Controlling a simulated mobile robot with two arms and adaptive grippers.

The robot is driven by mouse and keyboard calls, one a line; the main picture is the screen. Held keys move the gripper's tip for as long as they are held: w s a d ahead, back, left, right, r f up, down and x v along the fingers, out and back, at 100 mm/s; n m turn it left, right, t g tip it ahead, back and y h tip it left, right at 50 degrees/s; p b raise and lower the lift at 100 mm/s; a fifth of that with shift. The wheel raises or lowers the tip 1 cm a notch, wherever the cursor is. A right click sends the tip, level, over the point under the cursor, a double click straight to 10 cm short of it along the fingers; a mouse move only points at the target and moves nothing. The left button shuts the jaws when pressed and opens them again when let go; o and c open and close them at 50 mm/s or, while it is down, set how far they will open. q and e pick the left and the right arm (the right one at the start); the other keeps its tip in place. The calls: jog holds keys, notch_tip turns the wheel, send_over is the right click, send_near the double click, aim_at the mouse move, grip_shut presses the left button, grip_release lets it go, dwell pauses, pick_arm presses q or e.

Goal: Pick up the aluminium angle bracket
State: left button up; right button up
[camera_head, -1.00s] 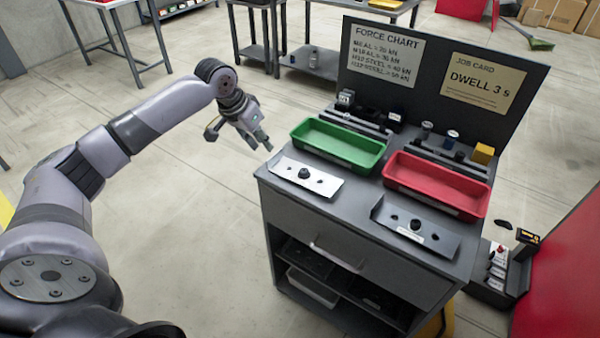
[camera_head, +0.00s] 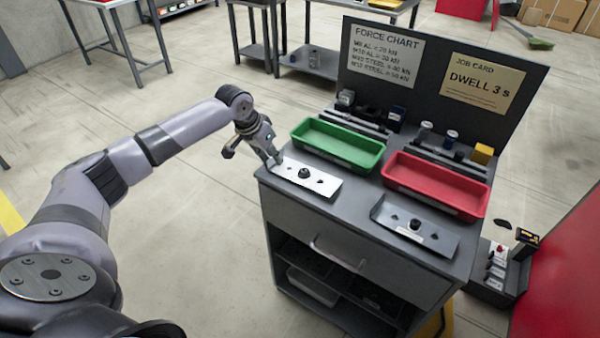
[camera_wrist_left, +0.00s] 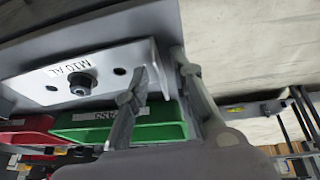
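The aluminium angle bracket (camera_head: 318,184) is a bright silver plate with a dark bolt and holes, lying at the front left of the grey cart top. In the left wrist view the bracket (camera_wrist_left: 105,66) shows a label reading M10 AL and a turned edge at its end. My left gripper (camera_head: 274,161) is at the bracket's left end. In the left wrist view its fingers (camera_wrist_left: 163,64) are apart, one over the plate side and one outside the end edge. I cannot tell whether they touch it. My right gripper is not in view.
A green tray (camera_head: 338,155) lies just behind the bracket, and a red tray (camera_head: 480,205) is to the right. A darker bracket (camera_head: 440,238) lies in front of the red tray. A sign panel (camera_head: 435,50) stands at the back. The floor left of the cart is clear.

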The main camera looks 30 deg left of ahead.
pick_arm(q)
grip_shut()
jog(key=shift+r, duration=0.1)
dwell(0.5)
notch_tip(320, 180, up, 20)
dwell(0.5)
